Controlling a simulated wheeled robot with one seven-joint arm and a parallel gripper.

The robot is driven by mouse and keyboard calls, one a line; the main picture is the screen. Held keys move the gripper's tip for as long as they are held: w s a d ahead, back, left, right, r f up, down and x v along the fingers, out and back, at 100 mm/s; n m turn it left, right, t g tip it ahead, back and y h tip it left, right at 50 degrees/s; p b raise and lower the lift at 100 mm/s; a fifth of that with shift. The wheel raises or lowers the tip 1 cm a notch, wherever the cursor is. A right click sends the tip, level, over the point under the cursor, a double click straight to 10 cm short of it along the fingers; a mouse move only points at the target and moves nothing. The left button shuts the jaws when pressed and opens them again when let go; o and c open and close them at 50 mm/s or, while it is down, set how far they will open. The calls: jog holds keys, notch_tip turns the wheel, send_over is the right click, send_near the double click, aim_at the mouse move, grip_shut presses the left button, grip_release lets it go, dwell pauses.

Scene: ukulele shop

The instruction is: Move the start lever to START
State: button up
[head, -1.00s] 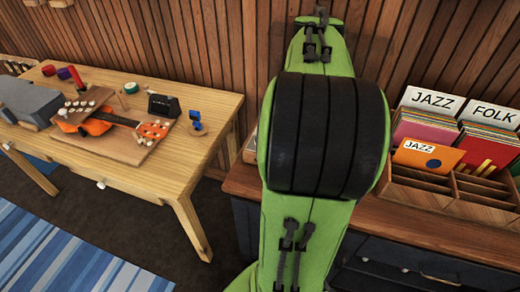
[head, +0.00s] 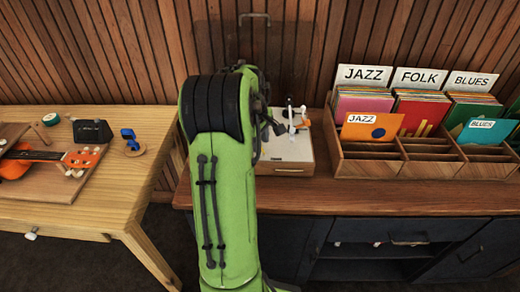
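A small box-shaped player (head: 290,152) with a pale top and wooden sides stands on the dark cabinet, just right of my green arm, which hides its left part. Small upright white and dark parts and an orange piece (head: 305,124) show at its back right. I cannot tell which of these is the start lever, and I see no START label. A see-through lid seems to stand raised behind it. My arm fills the middle of the view. My gripper is not clearly visible; it seems hidden behind the arm.
A wooden record rack (head: 380,165) with JAZZ, FOLK and BLUES sleeves stands right of the player. A wooden table (head: 110,200) on the left holds an orange ukulele (head: 50,160), a black device (head: 92,131) and a blue item (head: 130,138). The cabinet top's front strip (head: 400,200) is clear.

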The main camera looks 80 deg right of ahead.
jog(key=shift+x, duration=1.05)
